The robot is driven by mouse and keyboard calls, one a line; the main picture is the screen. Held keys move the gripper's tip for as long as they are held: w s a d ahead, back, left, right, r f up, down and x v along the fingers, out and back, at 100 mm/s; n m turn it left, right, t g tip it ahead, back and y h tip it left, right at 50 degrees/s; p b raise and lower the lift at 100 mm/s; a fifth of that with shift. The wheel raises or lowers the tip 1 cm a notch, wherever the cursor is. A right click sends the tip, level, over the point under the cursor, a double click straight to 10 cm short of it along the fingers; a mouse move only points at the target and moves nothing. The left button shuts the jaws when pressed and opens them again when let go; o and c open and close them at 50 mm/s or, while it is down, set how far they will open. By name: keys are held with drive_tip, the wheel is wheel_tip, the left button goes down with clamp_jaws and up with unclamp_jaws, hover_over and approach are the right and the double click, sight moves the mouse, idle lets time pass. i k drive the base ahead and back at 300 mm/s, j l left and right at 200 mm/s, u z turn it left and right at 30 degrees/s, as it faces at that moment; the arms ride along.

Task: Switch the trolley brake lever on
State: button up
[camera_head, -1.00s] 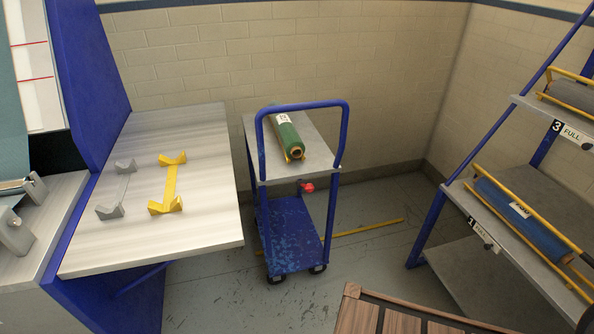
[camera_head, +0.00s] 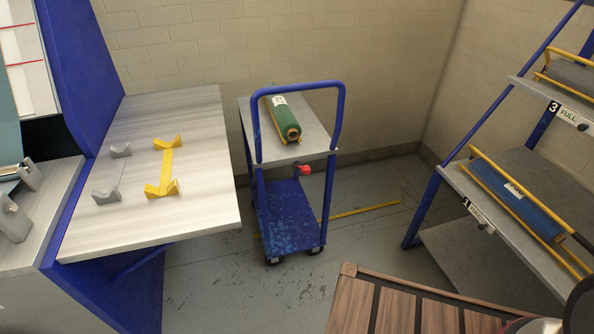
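The blue trolley (camera_head: 290,222) stands near the back wall in the middle of the head view, with a grey top shelf, a blue lower deck and a blue push handle (camera_head: 340,100). A small red knob (camera_head: 305,170), which looks like the end of the brake lever, shows just under the top shelf on its right side. The lever's arm and exact position are too small to tell. A green roll (camera_head: 284,119) lies on the top shelf. My gripper is not in view.
A grey table (camera_head: 215,180) with yellow (camera_head: 166,170) and grey cradles is left of the trolley. A rack with a blue roll (camera_head: 518,200) stands at right. A brown slatted surface (camera_head: 400,305) fills the lower right. A yellow line (camera_head: 365,211) marks the open floor between trolley and rack.

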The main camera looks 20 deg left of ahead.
sight(306, 170)
drive_tip(key=i+u, duration=0.15)
drive_tip(key=u, duration=0.25)
drive_tip(key=i+u, duration=0.15)
drive_tip(key=u, duration=0.25)
drive_tip(key=i+l+u, duration=0.1)
drive_tip(key=u, duration=0.3)
drive_tip(key=i, duration=0.05)
